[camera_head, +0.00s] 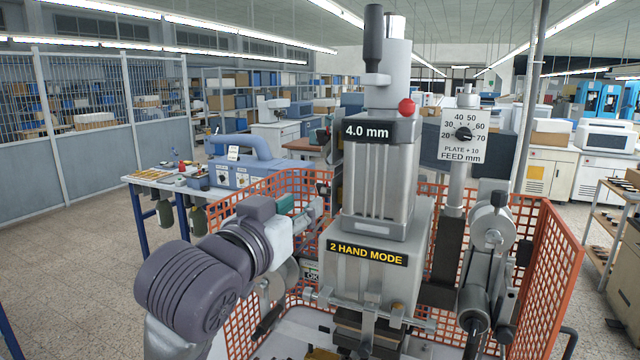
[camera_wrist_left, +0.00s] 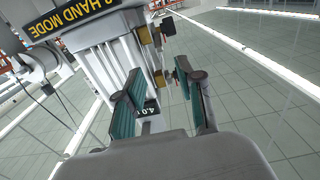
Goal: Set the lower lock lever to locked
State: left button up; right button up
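The grey stamping press stands in the middle of the head view, with its "2 HAND MODE" housing (camera_head: 368,255) below the "4.0 mm" head (camera_head: 378,185). My left gripper (camera_head: 304,205) is beside the press's left side, partly hidden by my wrist. In the left wrist view its two teal fingers (camera_wrist_left: 157,82) are apart, with nothing visibly held between them. Small brass blocks with dark knobs (camera_wrist_left: 167,27) stick out from the press side beyond the fingertips. I cannot tell which is the lower lock lever or its setting. My right gripper is not in view.
An orange mesh guard (camera_head: 545,270) surrounds the press. A feed dial (camera_head: 464,135) stands at its upper right. A blue machine (camera_head: 240,160) sits on a table to the left. Open floor (camera_head: 70,270) lies at the left.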

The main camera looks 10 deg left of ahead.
aim_at(323, 189)
pick_arm(q)
jog(key=p+x, duration=0.2)
jog(key=x, duration=0.5)
jog(key=shift+w+d+p, duration=0.1)
jog(key=shift+w+p, duration=0.05)
jog(key=shift+p, duration=0.2)
jog(key=shift+w+d, duration=0.1)
jog(key=shift+w, duration=0.35)
grip_shut()
